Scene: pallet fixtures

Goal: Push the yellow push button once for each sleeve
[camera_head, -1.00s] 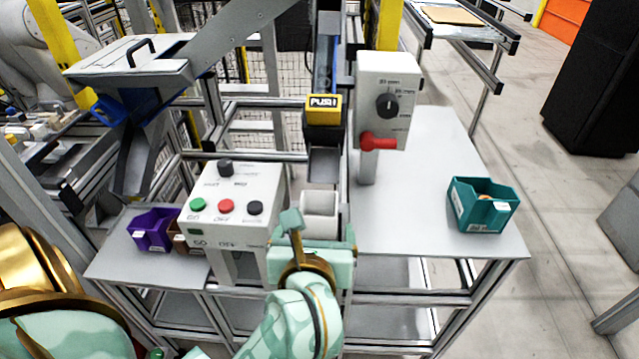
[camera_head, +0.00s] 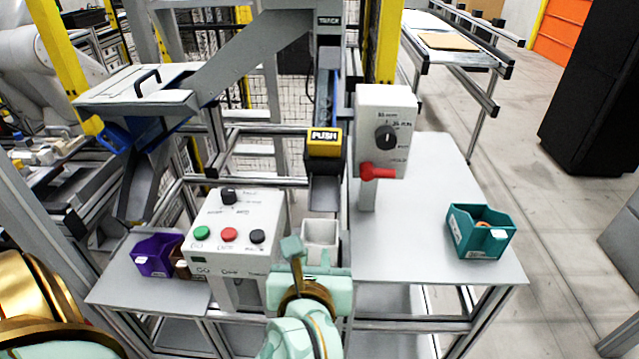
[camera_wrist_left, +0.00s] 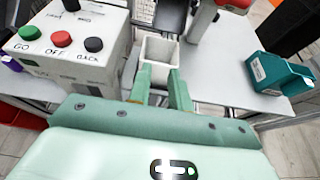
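The yellow push button (camera_head: 324,135), marked PUSH, sits on a black block at the lower end of the upright blue-black track, above a grey chute (camera_head: 325,190). A small white open-topped container (camera_head: 320,233) is below the chute mouth. My left gripper (camera_head: 306,258) is at this container, one pale green finger upright at its left. My right gripper is out of view. I cannot make out any sleeves.
A control box (camera_head: 240,230) with green, red and black buttons stands left, beside a purple bin (camera_head: 155,255).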

